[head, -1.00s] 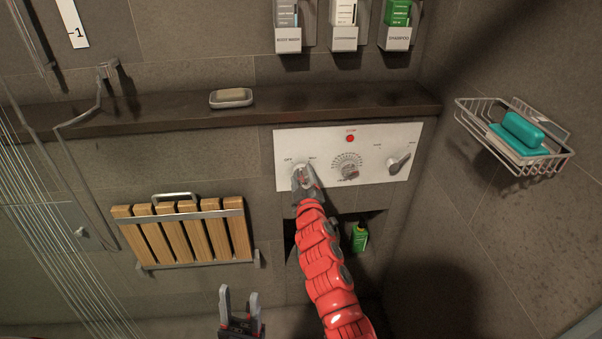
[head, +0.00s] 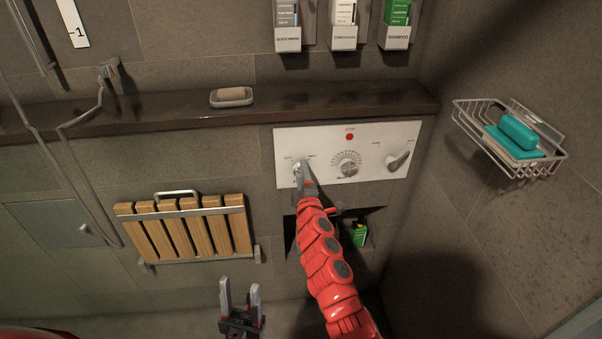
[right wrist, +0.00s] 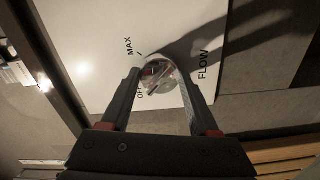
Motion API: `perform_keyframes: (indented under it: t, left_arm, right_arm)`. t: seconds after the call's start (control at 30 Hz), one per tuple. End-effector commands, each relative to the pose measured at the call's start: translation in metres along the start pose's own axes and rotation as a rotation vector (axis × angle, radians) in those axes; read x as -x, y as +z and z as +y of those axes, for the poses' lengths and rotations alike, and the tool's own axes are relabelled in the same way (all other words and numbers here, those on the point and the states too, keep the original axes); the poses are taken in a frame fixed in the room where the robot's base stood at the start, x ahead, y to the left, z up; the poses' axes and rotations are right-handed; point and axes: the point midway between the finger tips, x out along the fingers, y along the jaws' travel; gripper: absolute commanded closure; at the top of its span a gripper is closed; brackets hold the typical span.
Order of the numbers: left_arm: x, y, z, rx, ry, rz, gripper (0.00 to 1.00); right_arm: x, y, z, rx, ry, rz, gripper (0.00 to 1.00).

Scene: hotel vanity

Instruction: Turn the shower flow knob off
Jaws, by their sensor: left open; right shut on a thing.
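The flow knob (head: 296,169) is a round metal knob at the left end of the white control panel (head: 384,139). In the right wrist view the knob (right wrist: 165,77) shows beside the words FLOW, MAX and OFF. My right gripper (right wrist: 157,71) is shut on the knob, one finger on each side. In the head view my right gripper (head: 301,165) hides part of the knob. The exact direction of the knob's pointer is hard to tell. My left gripper (head: 240,287) is open and empty, low in the view, well below the panel.
A dial (head: 347,164) and a lever (head: 398,161) sit further right on the panel. A dark ledge (head: 180,110) with a soap dish (head: 231,97) runs above. A folded wooden seat (head: 185,230) is at left, a wire basket (head: 510,140) at right. A green bottle (head: 358,234) stands in the niche below.

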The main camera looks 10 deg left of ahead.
Motion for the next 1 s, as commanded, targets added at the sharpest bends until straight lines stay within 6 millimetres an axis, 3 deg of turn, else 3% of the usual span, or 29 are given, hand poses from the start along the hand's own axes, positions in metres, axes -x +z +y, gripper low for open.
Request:
perform_keyframes:
  t: [0.43,0.47,0.6,1.0]
  left_arm:
    - [-0.0007,-0.0001,0.0,0.0,0.0,0.0,0.5]
    - [-0.0008,-0.0002,0.0,0.0,0.0,0.0,0.5]
    - [-0.0007,-0.0001,-0.0001,0.0,0.0,0.0,0.5]
    - [-0.0017,-0.0003,-0.0001,0.0,0.0,0.0,0.5]
  right_arm:
    - [-0.0005,-0.0024,0.005,0.011,0.008,0.005,0.94]
    - [-0.0005,-0.0024,0.005,0.011,0.008,0.005,0.35]
    - [-0.0005,-0.0019,0.004,0.01,0.006,0.004,0.1]
    - [0.0034,-0.0002,0.0016,0.01,0.003,0.001,0.09]
